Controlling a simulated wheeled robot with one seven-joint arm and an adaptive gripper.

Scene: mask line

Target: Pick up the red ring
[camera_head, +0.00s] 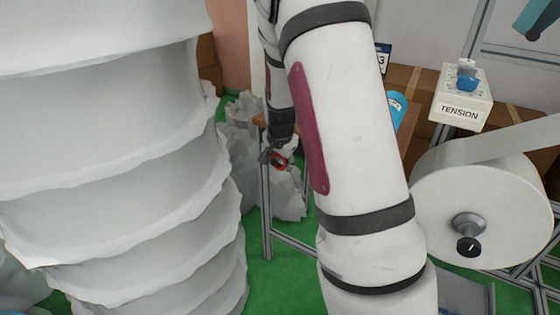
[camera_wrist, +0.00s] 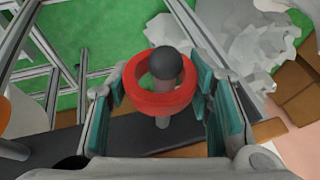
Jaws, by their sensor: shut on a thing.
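The red ring (camera_wrist: 160,104) sits between the teal finger pads of my gripper (camera_wrist: 158,82) in the wrist view. My gripper is shut on it, with one pad at each side. A pale post with a dark round knob (camera_wrist: 166,63) shows through the ring, which appears to be around it; its foot stands near a dark strip. In the head view the ring (camera_head: 279,161) is small, at my gripper's end beyond my large arm link. My arm hides much of the area around it there.
Grey crumpled heaps (camera_head: 287,190) lie close beside and behind the ring. A metal frame (camera_head: 265,215) stands near it over green floor (camera_head: 290,285). At the right are a white roll (camera_head: 500,205) and a box marked TENSION (camera_head: 460,108). Large white folds (camera_head: 110,150) fill the left.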

